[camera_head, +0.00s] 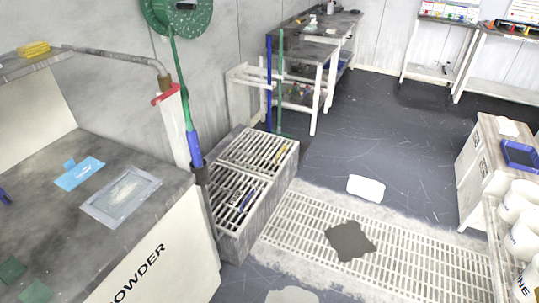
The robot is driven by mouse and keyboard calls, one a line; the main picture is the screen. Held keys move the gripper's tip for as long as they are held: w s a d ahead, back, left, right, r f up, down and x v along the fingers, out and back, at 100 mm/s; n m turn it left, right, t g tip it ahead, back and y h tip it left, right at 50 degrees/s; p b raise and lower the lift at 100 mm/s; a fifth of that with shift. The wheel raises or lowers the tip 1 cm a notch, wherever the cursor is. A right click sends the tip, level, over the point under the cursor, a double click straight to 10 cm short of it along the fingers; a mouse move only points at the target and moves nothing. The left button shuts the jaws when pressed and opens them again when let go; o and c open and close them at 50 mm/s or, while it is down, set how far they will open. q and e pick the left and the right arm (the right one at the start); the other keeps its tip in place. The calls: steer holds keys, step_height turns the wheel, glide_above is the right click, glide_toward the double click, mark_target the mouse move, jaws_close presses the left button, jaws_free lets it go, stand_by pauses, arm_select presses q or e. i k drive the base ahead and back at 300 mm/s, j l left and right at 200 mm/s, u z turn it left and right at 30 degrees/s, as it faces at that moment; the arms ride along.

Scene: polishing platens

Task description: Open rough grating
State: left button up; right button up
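A low grey box stands on the floor against the wall, beside the powder bench, with two slatted gratings on top. The rear grating (262,150) is pale and lies flat. No label in view tells me which grating is the rough one. A long floor grating (385,250) lies flat to the right of the box. Neither of my grippers is in view.
The bench marked POWDER (120,265) stands at left, close to the box. Blue and green poles (269,85) rise behind the box. A dark mat (350,240) and a white cloth-like item (366,189) lie right of it. The middle floor is mostly clear.

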mark_target(271, 152)
steer(key=i+l+u, duration=0.15)
steer(key=u, duration=0.25)
steer(key=i+l+u, duration=0.15)
steer(key=u, duration=0.3)
